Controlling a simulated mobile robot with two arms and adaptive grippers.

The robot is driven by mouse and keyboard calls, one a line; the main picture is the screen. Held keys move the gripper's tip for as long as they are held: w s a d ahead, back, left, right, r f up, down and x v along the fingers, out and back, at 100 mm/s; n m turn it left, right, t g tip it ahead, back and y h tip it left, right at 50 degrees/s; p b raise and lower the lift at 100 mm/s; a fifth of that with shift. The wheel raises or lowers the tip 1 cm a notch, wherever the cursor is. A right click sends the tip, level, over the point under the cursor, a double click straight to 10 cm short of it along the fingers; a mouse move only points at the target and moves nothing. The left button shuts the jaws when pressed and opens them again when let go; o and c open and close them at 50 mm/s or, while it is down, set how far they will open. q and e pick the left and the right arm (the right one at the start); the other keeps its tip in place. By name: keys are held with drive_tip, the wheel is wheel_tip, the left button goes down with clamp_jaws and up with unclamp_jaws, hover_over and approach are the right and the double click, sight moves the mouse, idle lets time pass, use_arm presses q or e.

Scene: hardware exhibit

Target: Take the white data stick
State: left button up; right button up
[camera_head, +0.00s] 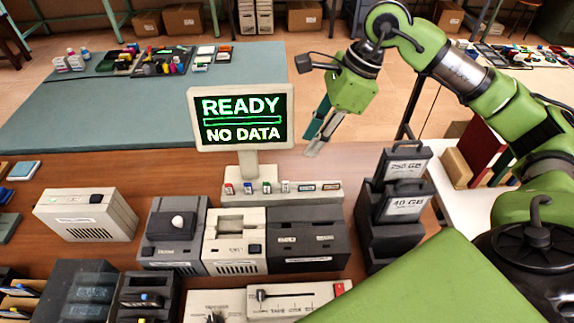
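A small white data stick (285,186) stands upright in the light rack (284,198) at the foot of the monitor. It is in a row with a red stick (229,188), a blue stick (248,187) and a dark stick (267,187). My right gripper (311,146) hangs above and to the right of the rack, beside the monitor, pointing down and to the left. Its fingers look apart with nothing between them, and it touches no stick. My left gripper is not in view.
The monitor (241,118) reads "READY NO DATA". Dark drives labelled 250 GB (406,168) and 40 GB (404,205) stand right of the rack. The teal mat (100,120) behind is largely clear.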

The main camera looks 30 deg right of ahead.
drive_tip(key=p, duration=0.2)
hover_over(286, 181)
drive_tip(key=s+d, duration=0.1)
drive_tip(key=d, duration=0.1)
wheel_tip(286, 181, down, 8)
drive_tip(key=shift+r, duration=0.1)
drive_tip(key=p+x, duration=0.2)
drive_tip(key=x, duration=0.2)
drive_tip(key=shift+s+f, duration=0.1)
drive_tip(key=shift+f, duration=0.1)
drive_tip(key=shift+a+f, duration=0.1)
drive_tip(key=shift+f, duration=0.25)
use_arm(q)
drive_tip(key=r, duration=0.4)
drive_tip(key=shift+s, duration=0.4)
use_arm(e)
clamp_jaws()
